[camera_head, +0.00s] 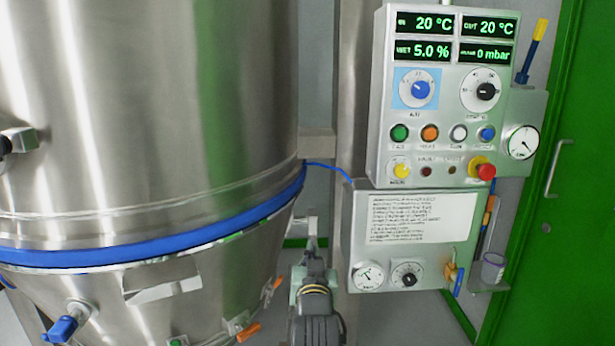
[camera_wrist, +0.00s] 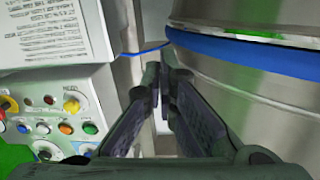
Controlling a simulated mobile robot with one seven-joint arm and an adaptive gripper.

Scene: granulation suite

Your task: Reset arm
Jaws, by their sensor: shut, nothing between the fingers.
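My gripper (camera_wrist: 163,72) is shut and empty in the wrist view, its dark fingers close together. In the head view, my arm rises from the bottom centre, between the steel vessel (camera_head: 150,120) and the lower control box (camera_head: 345,235). The vessel also shows at the right of the wrist view (camera_wrist: 285,110). The fingertips appear in front of the narrow space between the vessel and the panels. I cannot tell how far they are from either.
The upper control panel (camera_head: 432,110) has lit displays, knobs, coloured buttons and a red emergency stop (camera_head: 486,172). A blue band (camera_head: 150,245) rings the vessel, with a blue-handled valve (camera_head: 65,328) below. A green door (camera_head: 570,190) with a handle stands at right.

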